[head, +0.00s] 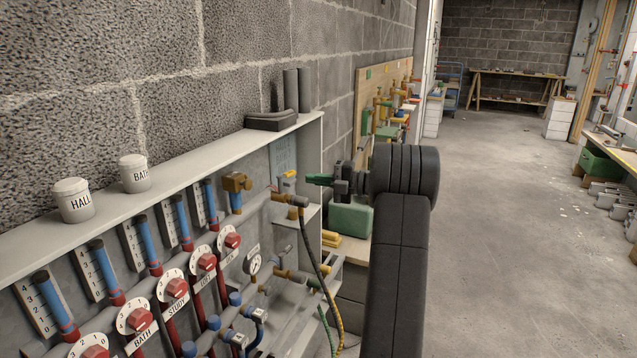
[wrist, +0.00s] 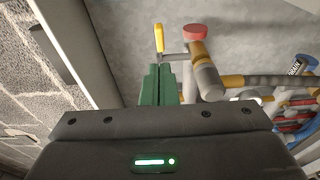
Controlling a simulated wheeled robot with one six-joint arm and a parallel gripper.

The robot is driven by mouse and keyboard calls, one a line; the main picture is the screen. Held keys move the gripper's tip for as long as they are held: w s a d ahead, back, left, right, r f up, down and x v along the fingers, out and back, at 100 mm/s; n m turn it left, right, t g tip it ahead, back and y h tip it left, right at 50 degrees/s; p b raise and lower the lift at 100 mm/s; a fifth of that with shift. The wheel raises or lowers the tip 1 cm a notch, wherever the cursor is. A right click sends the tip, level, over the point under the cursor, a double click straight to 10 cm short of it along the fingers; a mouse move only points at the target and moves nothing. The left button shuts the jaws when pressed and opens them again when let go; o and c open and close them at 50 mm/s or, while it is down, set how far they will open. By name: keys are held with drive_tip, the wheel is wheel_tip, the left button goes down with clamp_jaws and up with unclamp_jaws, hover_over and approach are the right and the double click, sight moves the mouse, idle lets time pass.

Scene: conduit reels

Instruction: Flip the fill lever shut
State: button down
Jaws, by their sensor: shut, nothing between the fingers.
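The fill lever, with a yellow grip (wrist: 159,38), shows in the wrist view just beyond my fingertips. A short grey stem joins it to a brass and grey valve (wrist: 200,70) on its right. My gripper (wrist: 157,72) has its green fingers together, with nothing held. I cannot tell whether the fingertips touch the lever. In the head view my gripper (head: 309,179) points left at the right end of the manifold cabinet, close to a brass valve (head: 292,200) with hoses hanging below it. Which way the lever is set is too small to tell there.
A red cap (wrist: 195,32) sits close right of the lever. Open floor (head: 500,220) lies to the right.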

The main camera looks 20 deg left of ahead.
drive_tip(key=w+d+p, duration=0.1)
drive_tip(key=w+d, duration=0.3)
drive_tip(key=d, duration=0.5)
drive_tip(key=shift+s, duration=0.1)
